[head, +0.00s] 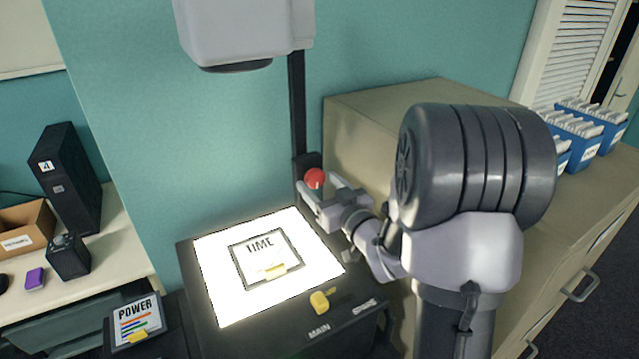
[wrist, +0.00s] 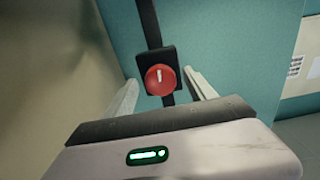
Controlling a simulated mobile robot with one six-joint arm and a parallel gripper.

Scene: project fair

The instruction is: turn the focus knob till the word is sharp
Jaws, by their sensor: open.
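The focus knob (head: 315,178) is red and round, mounted on a dark block on the projector's upright post (head: 297,110). In the wrist view the knob (wrist: 160,79) shows a white mark pointing nearly straight up. My gripper (head: 322,196) is open at the knob, and in the wrist view its two fingers (wrist: 163,90) stand to the left and right of the knob with gaps showing. I cannot tell whether the fingertips reach past it. The word TIME (head: 259,245) reads on a framed card on the lit stage (head: 215,290). The projected word is not in view.
The projector head (head: 240,35) hangs above the stage. A yellow lever (head: 321,302) sits at the front by the labels MAIN and SPARE. A beige cabinet (head: 375,100) stands close behind my arm. A POWER card (head: 137,318) lies at the lower left.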

